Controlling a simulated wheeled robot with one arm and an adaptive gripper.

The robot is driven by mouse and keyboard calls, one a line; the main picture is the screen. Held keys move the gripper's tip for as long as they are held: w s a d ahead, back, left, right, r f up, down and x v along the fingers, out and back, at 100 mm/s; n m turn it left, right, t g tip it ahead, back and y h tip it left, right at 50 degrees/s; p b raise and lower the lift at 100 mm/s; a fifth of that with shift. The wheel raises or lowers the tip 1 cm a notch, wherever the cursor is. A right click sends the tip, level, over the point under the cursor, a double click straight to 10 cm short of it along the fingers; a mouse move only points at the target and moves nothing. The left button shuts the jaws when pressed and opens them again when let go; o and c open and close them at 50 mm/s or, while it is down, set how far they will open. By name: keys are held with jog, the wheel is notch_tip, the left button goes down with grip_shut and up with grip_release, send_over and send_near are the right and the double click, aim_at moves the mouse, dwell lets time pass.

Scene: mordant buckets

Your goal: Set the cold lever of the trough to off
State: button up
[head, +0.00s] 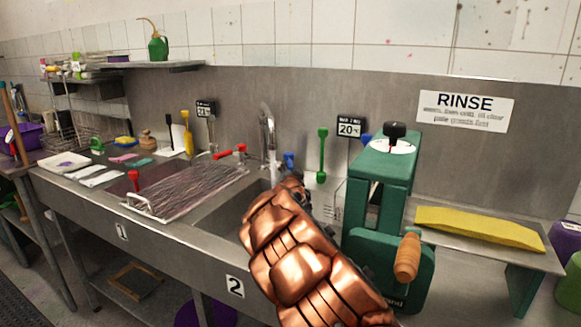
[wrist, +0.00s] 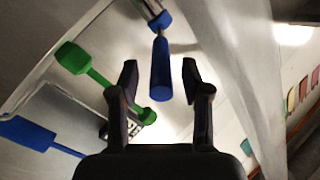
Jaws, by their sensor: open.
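The trough (head: 208,214) is a steel sink with a tall tap (head: 267,132) at its back. The cold lever, a blue-handled one (head: 289,158), is at the right of the tap; a red lever (head: 240,148) is at its left. In the wrist view the blue lever (wrist: 161,66) points down from a metal stem, between my open fingertips or just beyond them; I cannot tell the depth or contact. My gripper (wrist: 160,78) is open and holds nothing. In the head view my copper-coloured arm hides most of the gripper and part of the basin.
A green paddle (head: 321,154) hangs right of the lever; it also shows in the wrist view (wrist: 88,66), with a blue paddle (wrist: 27,132). A green wringer (head: 383,180) with a wooden handle stands close right of my arm. A rack (head: 185,190) covers the trough's left.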

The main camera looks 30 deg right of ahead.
aim_at(291, 163)
jog(key=shift+x, duration=1.55)
jog(key=shift+c, duration=0.4)
grip_shut()
